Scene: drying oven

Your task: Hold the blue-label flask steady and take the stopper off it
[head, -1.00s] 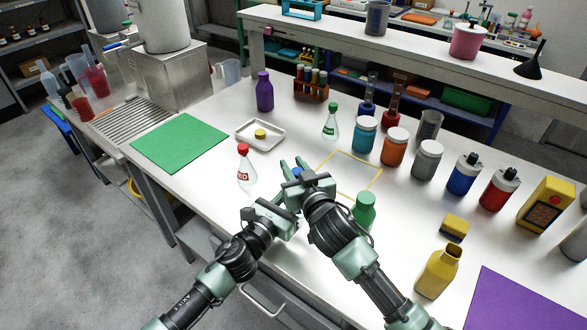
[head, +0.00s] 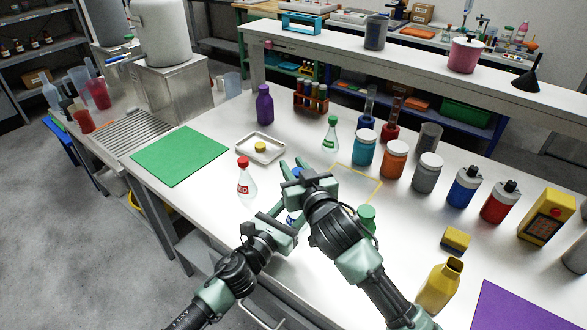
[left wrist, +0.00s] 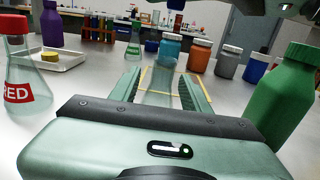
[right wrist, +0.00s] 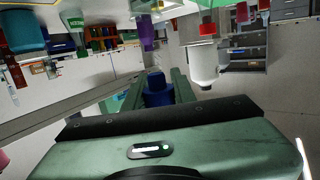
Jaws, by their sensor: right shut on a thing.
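The blue-label flask (head: 291,217) shows only in part in the head view, with its blue label between the fingers of my left gripper (head: 287,212). In the left wrist view the clear flask (left wrist: 160,72) stands upright between those fingers, which close around it. My right gripper (head: 292,167) is above the flask and shut on the blue stopper (right wrist: 157,88), which sits between its fingers in the right wrist view. In the left wrist view the stopper (left wrist: 176,4) shows at the top edge, apart from the flask mouth below it.
A red-label flask (head: 246,183) stands just left of my grippers, and a green bottle (head: 366,217) close on the right. A tray (head: 279,154) with a yellow stopper and a green-label flask (head: 331,139) are behind. The green mat (head: 180,156) is bare.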

